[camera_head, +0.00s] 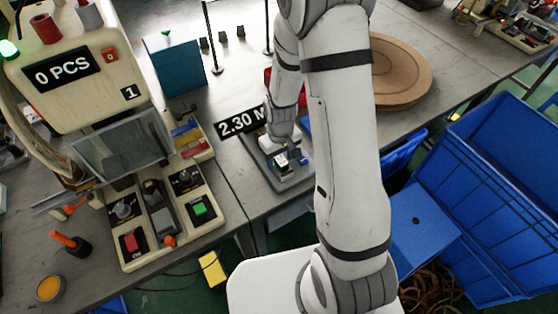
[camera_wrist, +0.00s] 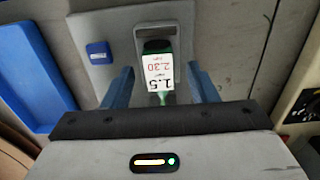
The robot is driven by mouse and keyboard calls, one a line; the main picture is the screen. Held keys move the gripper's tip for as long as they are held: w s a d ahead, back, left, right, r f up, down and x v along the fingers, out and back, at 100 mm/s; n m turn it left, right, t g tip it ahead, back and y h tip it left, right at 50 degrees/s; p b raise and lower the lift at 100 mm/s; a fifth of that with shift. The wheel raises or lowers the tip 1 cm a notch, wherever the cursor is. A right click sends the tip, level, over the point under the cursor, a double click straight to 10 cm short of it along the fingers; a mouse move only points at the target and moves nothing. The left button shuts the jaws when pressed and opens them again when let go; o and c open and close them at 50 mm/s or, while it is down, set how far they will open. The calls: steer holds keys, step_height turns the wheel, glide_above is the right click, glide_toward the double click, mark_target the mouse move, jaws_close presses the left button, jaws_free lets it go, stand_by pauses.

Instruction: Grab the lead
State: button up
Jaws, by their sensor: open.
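In the wrist view, my gripper (camera_wrist: 160,78) has its two blue fingers apart, one on each side of a dark green part with a white label (camera_wrist: 160,72) reading "1.5" and "2.30". This part sits on a grey plate (camera_wrist: 90,22), and a green tip shows below the label. I cannot tell whether it is the lead's end or whether either finger touches it. In the head view, my gripper (camera_head: 287,159) is low over a grey fixture (camera_head: 290,184) on the bench, partly hidden by my arm. A "2.30 M" sign (camera_head: 240,122) overlaps the fixture's upper left.
A machine with a "0 PCS" display (camera_head: 64,72) and a button panel (camera_head: 160,240) stand left of the fixture. A round wooden disc (camera_head: 400,72) lies at the back right. A blue crate (camera_head: 500,185) and coiled brown cables (camera_head: 430,290) are at the right.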

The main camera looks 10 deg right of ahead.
jaws_close()
stand_by(0.5)
steer(key=shift+r, duration=0.1)
